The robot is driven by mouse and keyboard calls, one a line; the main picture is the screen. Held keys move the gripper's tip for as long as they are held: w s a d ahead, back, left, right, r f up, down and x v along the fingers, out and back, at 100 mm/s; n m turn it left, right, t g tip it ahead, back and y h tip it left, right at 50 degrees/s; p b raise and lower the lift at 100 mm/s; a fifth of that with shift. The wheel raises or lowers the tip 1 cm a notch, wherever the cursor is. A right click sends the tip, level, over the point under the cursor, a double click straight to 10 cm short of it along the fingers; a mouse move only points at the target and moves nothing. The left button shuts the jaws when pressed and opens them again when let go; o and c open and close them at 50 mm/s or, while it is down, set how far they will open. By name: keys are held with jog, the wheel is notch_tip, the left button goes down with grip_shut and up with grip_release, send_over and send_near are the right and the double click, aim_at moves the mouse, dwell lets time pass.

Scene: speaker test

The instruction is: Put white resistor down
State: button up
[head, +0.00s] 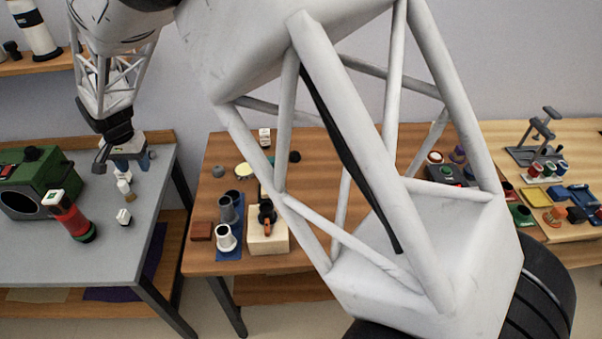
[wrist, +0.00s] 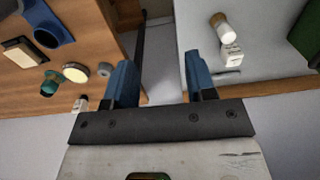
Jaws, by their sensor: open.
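My gripper (head: 131,158) is open over the back right part of the grey table in the head view. In the wrist view its two blue fingers (wrist: 158,75) stand apart with nothing between them. A small white cylindrical piece (head: 123,186) stands on the grey table just below the gripper, and a white block (head: 124,216) sits nearer the front. Two small pale pieces show right of the fingers in the wrist view: a white and brown cylinder (wrist: 221,27) and a white piece (wrist: 231,53). I cannot tell which is the white resistor.
My arm hides much of the middle.

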jog(key=s+d+r, duration=0.2)
jog(key=d+r, duration=0.3)
jog(key=d, duration=0.7)
jog(key=s+d+r+t, duration=0.1)
jog(key=d+r, duration=0.5)
jog(key=d, duration=0.5)
jog(key=s+d+r, duration=0.2)
jog(key=d+r, duration=0.3)
jog(key=d, duration=0.7)
jog(key=s+d+t, duration=0.1)
jog(key=s+d, duration=2.1)
jog(key=s, duration=0.1)
jog(key=shift+s+d+r, duration=0.2)
jog(key=shift+d+r, duration=0.05)
jog(key=shift+r, duration=0.15)
jog(key=o, duration=0.3)
jog(key=shift+w, duration=0.15)
